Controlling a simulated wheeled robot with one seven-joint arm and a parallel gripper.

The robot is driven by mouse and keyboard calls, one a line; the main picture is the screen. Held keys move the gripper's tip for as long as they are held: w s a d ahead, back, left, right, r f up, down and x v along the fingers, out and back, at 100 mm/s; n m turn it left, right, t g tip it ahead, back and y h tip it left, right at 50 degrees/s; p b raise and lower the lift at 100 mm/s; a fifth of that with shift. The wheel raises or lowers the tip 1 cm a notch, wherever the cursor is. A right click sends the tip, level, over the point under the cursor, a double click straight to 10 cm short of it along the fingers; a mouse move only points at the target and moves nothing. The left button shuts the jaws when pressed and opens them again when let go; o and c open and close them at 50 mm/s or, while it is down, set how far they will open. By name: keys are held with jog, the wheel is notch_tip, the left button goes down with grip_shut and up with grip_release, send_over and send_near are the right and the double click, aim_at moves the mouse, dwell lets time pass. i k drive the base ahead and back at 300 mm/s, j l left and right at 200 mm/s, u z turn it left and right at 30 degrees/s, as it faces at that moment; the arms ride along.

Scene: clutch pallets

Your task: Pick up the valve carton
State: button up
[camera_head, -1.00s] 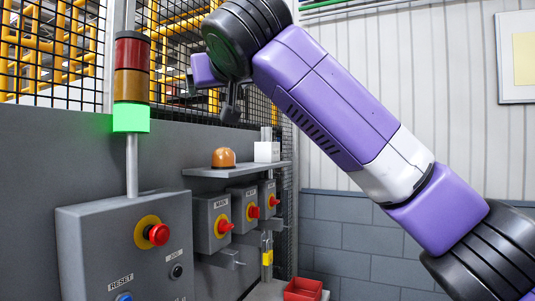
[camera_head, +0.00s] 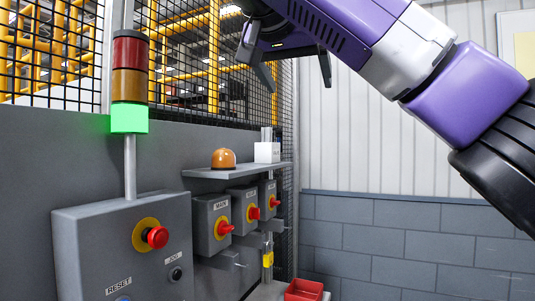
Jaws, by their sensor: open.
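A small white carton (camera_head: 267,152), which looks like the valve carton, stands upright on a narrow grey shelf (camera_head: 205,173) near its right end. Its marking is too small to read. My gripper (camera_head: 298,86) is at the top centre of the picture, above and a little to the right of the carton. Its two dark fingers point down and are spread wide, with nothing between them. The gripper is apart from the carton and the shelf.
An orange dome lamp (camera_head: 224,158) sits on the shelf left of the carton. Switch boxes with red knobs (camera_head: 225,227) hang below. A mesh fence (camera_head: 180,65) rises behind. A signal tower (camera_head: 130,85) stands left. A red bin (camera_head: 303,290) is at the bottom.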

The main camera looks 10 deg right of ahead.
aim_at(264, 153)
jog(key=i, duration=1.45)
